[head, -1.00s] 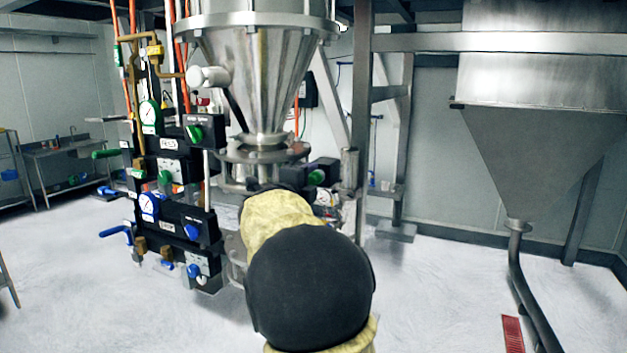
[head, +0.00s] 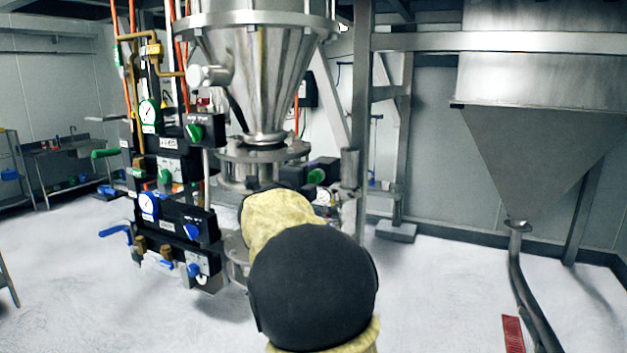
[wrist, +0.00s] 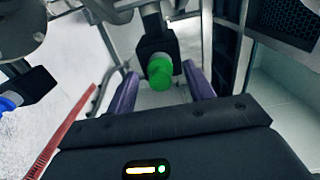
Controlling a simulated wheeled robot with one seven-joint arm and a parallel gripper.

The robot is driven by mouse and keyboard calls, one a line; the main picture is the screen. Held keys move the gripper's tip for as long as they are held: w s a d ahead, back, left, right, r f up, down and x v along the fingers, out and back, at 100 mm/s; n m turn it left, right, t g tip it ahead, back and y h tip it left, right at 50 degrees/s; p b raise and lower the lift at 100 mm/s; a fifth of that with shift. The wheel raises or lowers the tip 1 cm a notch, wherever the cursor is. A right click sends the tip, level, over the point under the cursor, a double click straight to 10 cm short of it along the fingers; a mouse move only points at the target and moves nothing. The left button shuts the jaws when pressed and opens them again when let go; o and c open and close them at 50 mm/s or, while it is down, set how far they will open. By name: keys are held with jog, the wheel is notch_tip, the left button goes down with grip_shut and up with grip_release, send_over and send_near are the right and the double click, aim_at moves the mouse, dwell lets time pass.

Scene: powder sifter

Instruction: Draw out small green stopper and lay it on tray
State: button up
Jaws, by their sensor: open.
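The small green stopper (wrist: 160,72) sits in a black block (wrist: 156,50) on a metal pipe in the wrist view. My gripper (wrist: 162,88) has its two purple fingers spread, one on each side of the stopper. No contact between fingers and stopper can be made out. In the head view, a green round end on a dark block (head: 316,177) below the hopper looks like the same stopper, though I cannot be sure. My arm hides most of my gripper there. I cannot make out a tray in either view.
A steel hopper (head: 255,80) stands above the work spot. A black valve panel (head: 175,215) with green and blue knobs is at left. A steel post (head: 349,190) rises close on the right. A blue-tipped fitting (wrist: 10,102) shows left in the wrist view.

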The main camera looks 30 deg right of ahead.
aim_at(310, 181)
grip_shut()
jog(key=shift+a+f, duration=0.1)
jog(key=shift+a, duration=0.05)
jog(key=shift+s+a, duration=0.5)
jog(key=shift+a, duration=0.1)
jog(key=shift+b+v, duration=0.65)
jog(key=shift+v, duration=1.5)
jog(key=shift+d, duration=0.1)
